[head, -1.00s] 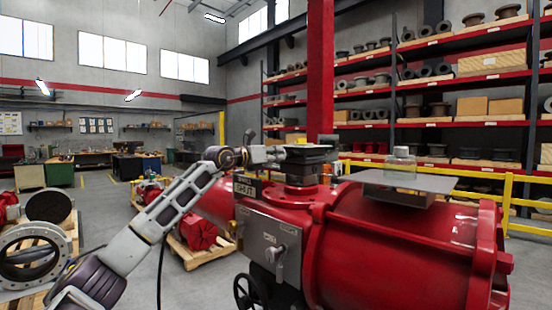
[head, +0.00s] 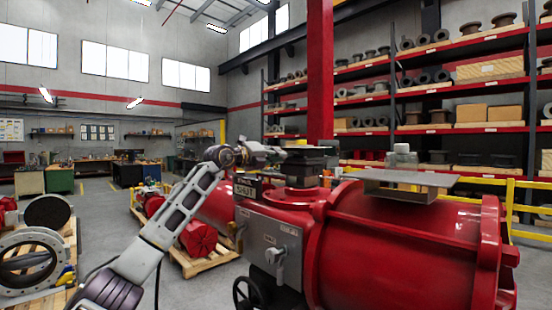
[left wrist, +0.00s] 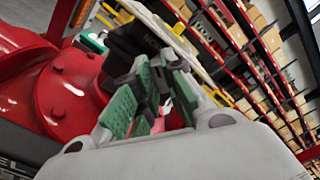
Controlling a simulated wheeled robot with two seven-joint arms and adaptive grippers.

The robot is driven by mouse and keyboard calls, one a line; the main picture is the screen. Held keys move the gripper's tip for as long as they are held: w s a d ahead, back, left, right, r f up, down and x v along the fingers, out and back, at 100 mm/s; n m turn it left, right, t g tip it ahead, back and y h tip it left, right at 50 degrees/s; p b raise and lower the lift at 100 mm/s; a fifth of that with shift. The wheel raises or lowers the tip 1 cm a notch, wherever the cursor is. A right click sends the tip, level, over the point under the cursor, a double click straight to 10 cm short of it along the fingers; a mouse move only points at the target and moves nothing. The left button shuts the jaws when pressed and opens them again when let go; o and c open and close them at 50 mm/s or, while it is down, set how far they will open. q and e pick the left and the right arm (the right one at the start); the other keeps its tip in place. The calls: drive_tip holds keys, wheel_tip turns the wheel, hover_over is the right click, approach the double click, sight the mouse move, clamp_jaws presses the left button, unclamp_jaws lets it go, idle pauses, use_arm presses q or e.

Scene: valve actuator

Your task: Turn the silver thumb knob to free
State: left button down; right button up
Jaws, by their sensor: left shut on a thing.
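A silver thumb knob (head: 276,256) sits on the grey panel (head: 255,232) on the front of the red valve actuator (head: 400,255). No gripper is near this knob. My left gripper (head: 282,158) is up at the actuator's top, beside the black block (head: 305,165). In the left wrist view my left gripper (left wrist: 150,98) has its green-padded fingers close together at the dark top part. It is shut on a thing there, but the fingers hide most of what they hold. My right gripper is not in view.
A flat grey plate (head: 405,183) with a small grey fitting (head: 402,155) juts out above the red cylinder. A black handwheel (head: 248,293) is below the panel. A yellow rail (head: 530,210) and shelves stand behind. Pallets with valve parts lie at left.

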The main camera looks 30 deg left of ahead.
use_arm(q)
drive_tip(key=shift+n, duration=0.6)
drive_tip(key=shift+a, duration=0.1)
drive_tip(key=c, duration=1.5)
unclamp_jaws()
drive_tip(key=shift+s, duration=0.1)
drive_tip(key=shift+v, duration=5.9)
drive_tip(key=shift+a, duration=0.1)
